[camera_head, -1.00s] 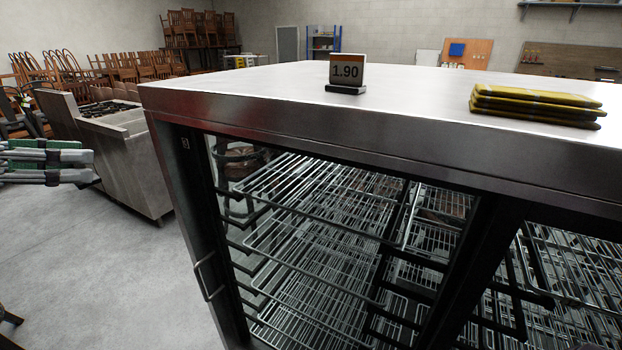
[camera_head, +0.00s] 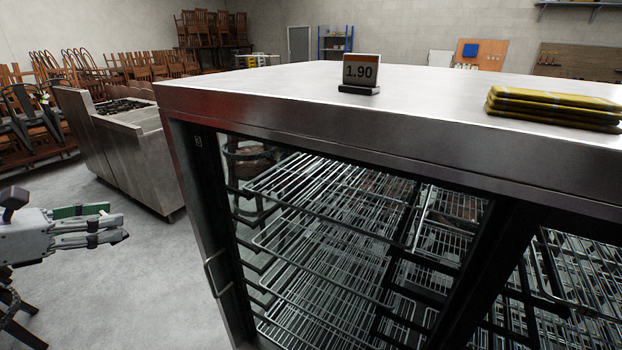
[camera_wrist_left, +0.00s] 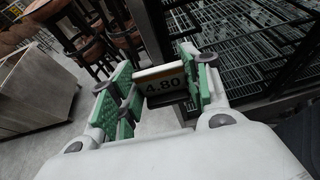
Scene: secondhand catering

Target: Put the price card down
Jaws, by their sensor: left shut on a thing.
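My left gripper (camera_head: 112,228) is at the left edge of the head view, out over the floor and apart from the steel cabinet. In the left wrist view, its green-padded fingers (camera_wrist_left: 163,88) are shut on a price card (camera_wrist_left: 163,85) reading 4.80, with a dark base. I cannot make out this card in the head view. A second price card (camera_head: 361,70), reading 1.90, stands upright on the steel cabinet's top (camera_head: 300,92). My right gripper is not in view.
A stack of folded yellow cloths (camera_head: 555,106) lies on the right of the cabinet top. The top is bare between card and cloths. Wire racks (camera_head: 330,230) fill the cabinet. A cooker (camera_head: 130,145) and stacked chairs (camera_head: 120,65) stand behind at the left.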

